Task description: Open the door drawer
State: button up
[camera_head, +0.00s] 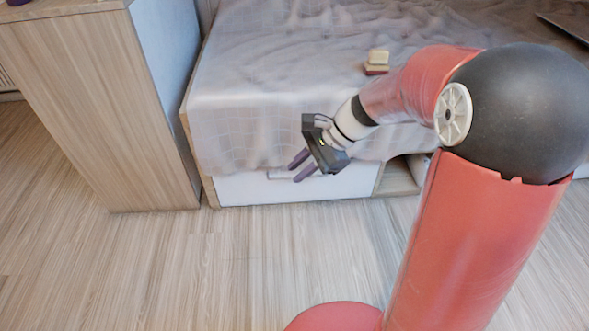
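The drawer front (245,190) is a white panel low in the bed's base, under the hanging blanket. It looks flush with the bed frame. A thin pale handle (281,175) shows on it, partly hidden by my gripper. My gripper (297,169) has two purple fingers spread apart, pointing left toward the handle. It is open with nothing visible between the fingers. The fingertips overlap the drawer front and handle in the picture; I cannot tell if they touch.
The bed (270,70) carries a wrinkled blanket and a small stacked box (377,62). A wooden cabinet (100,100) stands left of the bed. An open wooden niche (398,178) is right of the drawer. The wooden floor (200,270) in front is clear.

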jog(key=w+d+f+m+t+y+b, duration=0.2)
jog(key=w+f+m+t, duration=0.3)
jog(key=w+f+m, duration=0.45)
jog(key=w+d+f+m+t+y+b, duration=0.2)
jog(key=w+d+f+m+t, duration=0.3)
jog(key=f+m, duration=0.75)
jog(key=w+f+m+t+y+b, duration=0.2)
jog(key=w+f+m+t, duration=0.2)
jog(key=w+f+m, duration=0.65)
jog(key=w+a, duration=0.1)
jog(key=a+f+n, duration=0.1)
jog(key=a, duration=0.1)
jog(key=w+a+n+b, duration=0.1)
jog(key=a, duration=0.1)
jog(key=shift+w+a+f+g, duration=0.15)
jog(key=shift+w+f+g, duration=0.15)
jog(key=shift+f, duration=0.1)
grip_shut()
